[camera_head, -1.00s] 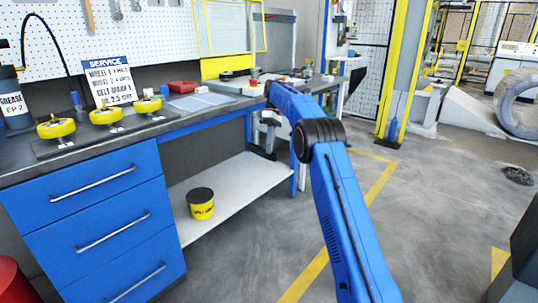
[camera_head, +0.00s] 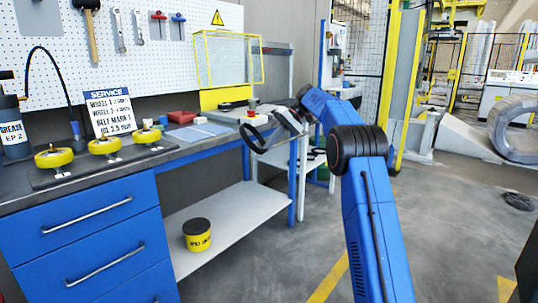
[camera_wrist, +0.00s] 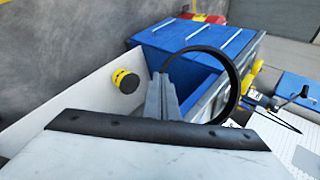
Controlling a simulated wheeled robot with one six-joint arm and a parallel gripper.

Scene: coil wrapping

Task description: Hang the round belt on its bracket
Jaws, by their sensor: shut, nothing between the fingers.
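The round belt, a thin black ring (camera_head: 250,146), shows in the head view at the end of my arm, in front of the far bench. In the wrist view the belt (camera_wrist: 236,92) stands as a large open loop to the right of my gripper (camera_wrist: 160,84), its left side passing at or behind the fingertips. The fingers are together. I cannot tell whether the belt touches them or what bears it. In the head view my gripper (camera_head: 270,139) is small and partly merged with the belt. I cannot make out the bracket.
A service bench (camera_head: 75,192) with blue drawers carries several yellow wheels (camera_head: 104,145) and a sign (camera_head: 110,113). A yellow tub (camera_head: 197,236) stands on the low white shelf (camera_head: 235,212). A yellow-framed clear guard (camera_head: 229,58) stands behind.

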